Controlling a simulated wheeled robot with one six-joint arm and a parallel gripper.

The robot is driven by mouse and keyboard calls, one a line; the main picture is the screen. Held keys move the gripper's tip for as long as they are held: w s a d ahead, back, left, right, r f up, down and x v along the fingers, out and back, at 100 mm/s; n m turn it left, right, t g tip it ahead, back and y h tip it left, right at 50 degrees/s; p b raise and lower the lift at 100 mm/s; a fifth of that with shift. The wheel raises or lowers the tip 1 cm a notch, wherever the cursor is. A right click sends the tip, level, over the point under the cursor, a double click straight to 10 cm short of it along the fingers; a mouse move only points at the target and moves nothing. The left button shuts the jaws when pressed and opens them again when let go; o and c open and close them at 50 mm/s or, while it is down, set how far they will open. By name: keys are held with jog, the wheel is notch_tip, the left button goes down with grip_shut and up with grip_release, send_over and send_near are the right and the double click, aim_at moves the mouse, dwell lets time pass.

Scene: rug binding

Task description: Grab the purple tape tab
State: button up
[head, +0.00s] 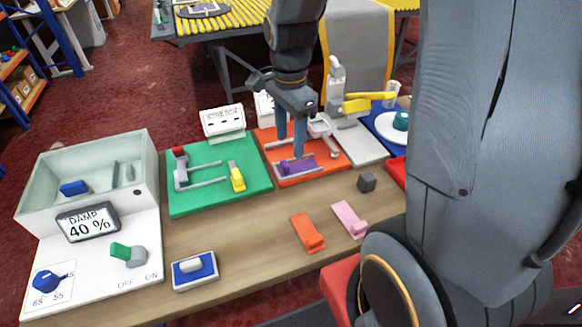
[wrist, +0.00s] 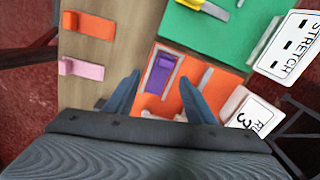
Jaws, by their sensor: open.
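The purple tape tab (head: 293,167) lies on the orange mat (head: 333,163), in a narrow light-coloured holder. It also shows in the wrist view (wrist: 161,73), lying lengthwise in the holder with its whole top in sight. My gripper (head: 291,150) is above the orange mat, its blue fingers pointing down near the tab. In the wrist view the fingers (wrist: 156,85) are spread apart and empty, with the tab between and beyond their tips. In the head view the fingers hide a part of the tab; whether they touch it I cannot tell.
A green mat (head: 212,200) with a yellow tab (head: 237,177) lies left of the orange mat. A white-based yellow-handled device (head: 365,102) stands behind right.

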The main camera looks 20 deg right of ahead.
aim_at(297, 165)
jog(key=shift+w+a+f+m+p, duration=0.15)
jog(key=shift+f+m+p, duration=0.25)
jog(key=shift+f, duration=0.95)
jog(key=shift+w+d+f+m+p, duration=0.1)
jog(key=shift+w+f+m+p, duration=0.25)
jog(key=shift+f, duration=1)
jog(key=shift+w+a+f+m+p, duration=0.1)
jog(key=shift+f+m+p, duration=0.3)
jog(key=shift+f, duration=0.95)
jog(key=c, duration=1.1)
